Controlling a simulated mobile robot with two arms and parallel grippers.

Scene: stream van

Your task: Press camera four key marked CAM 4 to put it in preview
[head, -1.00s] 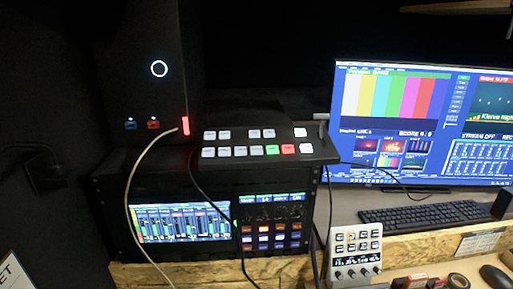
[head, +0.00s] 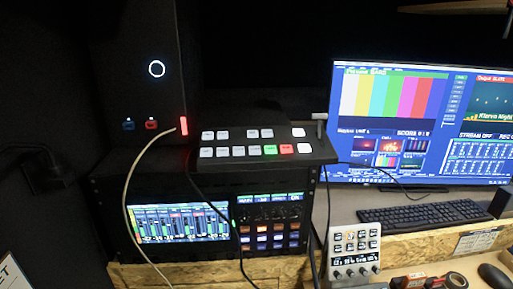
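The key labels are too small to read, so I cannot tell which key is CAM 4. The monitor (head: 420,125) at the right shows colour bars in its preview pane and a slate in its output pane. Neither of my grippers is in view.
A cable (head: 131,190) hangs in front of the rack (head: 118,215), and a dark cable crosses the panel's front edge. A lever (head: 320,122) stands at the panel's right end. A keyboard (head: 424,213) and a small keypad box (head: 354,248) are on the desk at right.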

